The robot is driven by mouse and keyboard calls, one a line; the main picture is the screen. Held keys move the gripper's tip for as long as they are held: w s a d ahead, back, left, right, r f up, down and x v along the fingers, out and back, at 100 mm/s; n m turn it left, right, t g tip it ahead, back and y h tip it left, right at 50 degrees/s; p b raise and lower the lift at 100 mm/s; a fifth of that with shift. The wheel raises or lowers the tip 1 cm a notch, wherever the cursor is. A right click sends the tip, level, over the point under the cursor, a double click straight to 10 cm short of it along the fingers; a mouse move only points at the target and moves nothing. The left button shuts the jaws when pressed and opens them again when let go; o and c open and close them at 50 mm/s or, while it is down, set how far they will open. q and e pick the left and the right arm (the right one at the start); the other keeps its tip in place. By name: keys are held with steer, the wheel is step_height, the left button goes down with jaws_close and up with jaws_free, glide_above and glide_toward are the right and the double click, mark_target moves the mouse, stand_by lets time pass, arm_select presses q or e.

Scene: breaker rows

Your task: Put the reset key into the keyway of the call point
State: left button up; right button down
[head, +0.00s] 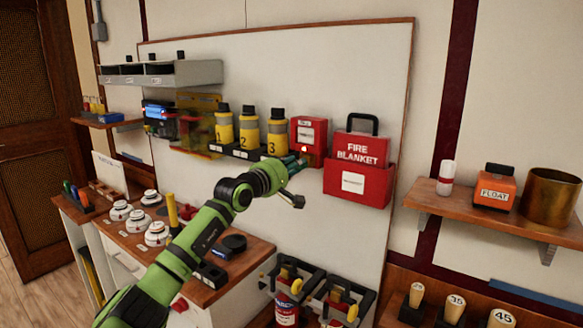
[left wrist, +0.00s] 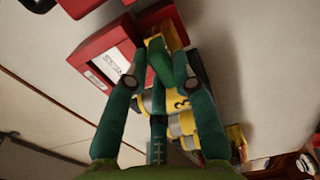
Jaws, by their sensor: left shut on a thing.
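The call point (head: 309,128) is a red box with a white label, on the wall panel right of the yellow bottles. A small light shows low on it. My left gripper (head: 297,163) is just below and in front of it. A red box with a white label (left wrist: 98,76) lies left of the fingertips there. I cannot see the keyway or whether the key touches it. My right gripper is out of view.
The fire blanket holder (head: 357,172) is close on the right. Several numbered yellow bottles (head: 249,131) stand in a black rack close on the left. A bench with white detectors (head: 156,233) is below left. A shelf (head: 500,214) is at right.

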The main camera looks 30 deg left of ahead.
arm_select(q)
steer(key=shift+w, duration=0.2)
steer(key=o, duration=1)
steer(key=shift+s, duration=0.15)
steer(key=s, duration=0.4)
steer(key=s+a, duration=0.1)
steer(key=s, duration=0.6)
steer(key=shift+s+a, duration=0.3)
steer(key=shift+s, duration=0.05)
